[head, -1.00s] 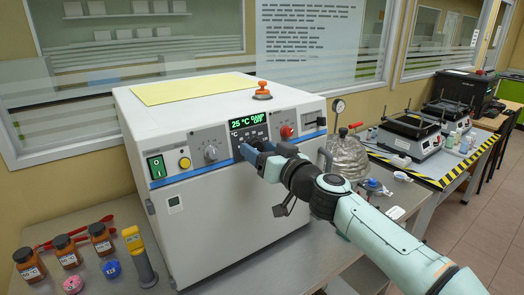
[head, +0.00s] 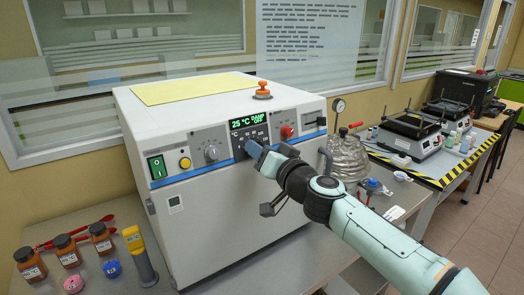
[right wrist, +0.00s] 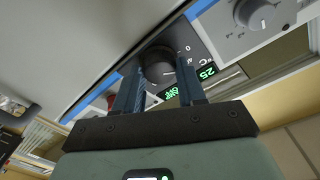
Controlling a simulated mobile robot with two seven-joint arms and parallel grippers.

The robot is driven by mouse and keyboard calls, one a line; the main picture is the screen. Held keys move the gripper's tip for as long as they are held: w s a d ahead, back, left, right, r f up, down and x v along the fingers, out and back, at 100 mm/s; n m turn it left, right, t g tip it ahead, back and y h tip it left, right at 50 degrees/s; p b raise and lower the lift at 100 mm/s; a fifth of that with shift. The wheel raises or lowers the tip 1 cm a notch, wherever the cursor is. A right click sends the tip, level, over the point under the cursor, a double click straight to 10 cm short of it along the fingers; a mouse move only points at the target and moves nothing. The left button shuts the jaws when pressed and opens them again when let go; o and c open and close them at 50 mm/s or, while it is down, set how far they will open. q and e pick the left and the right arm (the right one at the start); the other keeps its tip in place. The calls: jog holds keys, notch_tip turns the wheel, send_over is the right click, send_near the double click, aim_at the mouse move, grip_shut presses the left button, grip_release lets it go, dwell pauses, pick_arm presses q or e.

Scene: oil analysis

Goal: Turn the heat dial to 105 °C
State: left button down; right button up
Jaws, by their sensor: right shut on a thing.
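The heat dial (right wrist: 158,62) is a dark round knob on the front panel of the white oven-like machine (head: 225,205). My right gripper (right wrist: 158,80) is shut on it, with one blue-grey finger on each side. In the head view the right gripper (head: 253,150) is at the panel and hides the dial. Part of the °C scale (head: 240,134) shows above it. The green display (head: 248,121) reads 25 °C, with smaller text beside it ending in OFF. The dial's exact setting is hard to read. My left gripper is not in view.
A grey knob (head: 212,154), a green switch (head: 157,167) and a red knob (head: 287,132) share the panel. Brown jars (head: 66,250) and a yellow handheld tool (head: 139,255) stand at left.

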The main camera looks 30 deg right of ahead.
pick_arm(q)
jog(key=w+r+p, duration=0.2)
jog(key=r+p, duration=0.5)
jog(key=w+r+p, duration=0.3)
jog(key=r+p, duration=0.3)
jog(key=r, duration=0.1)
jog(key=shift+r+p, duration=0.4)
pick_arm(e)
jog(key=shift+a+r+m+g+h, duration=0.1)
jog(key=shift+m+g+h, duration=0.4)
jog(key=shift+m, duration=3.05)
jog(key=shift+a+r+m+g+h, duration=0.2)
jog(key=shift+m+g, duration=0.5)
jog(key=shift+m, duration=2.8)
jog(key=shift+d+f+m+g+h, duration=0.1)
jog(key=shift+m+g+h, duration=0.4)
jog(key=shift+m, duration=3.05)
jog(key=o, duration=1.1)
jog(key=shift+c, duration=0.2)
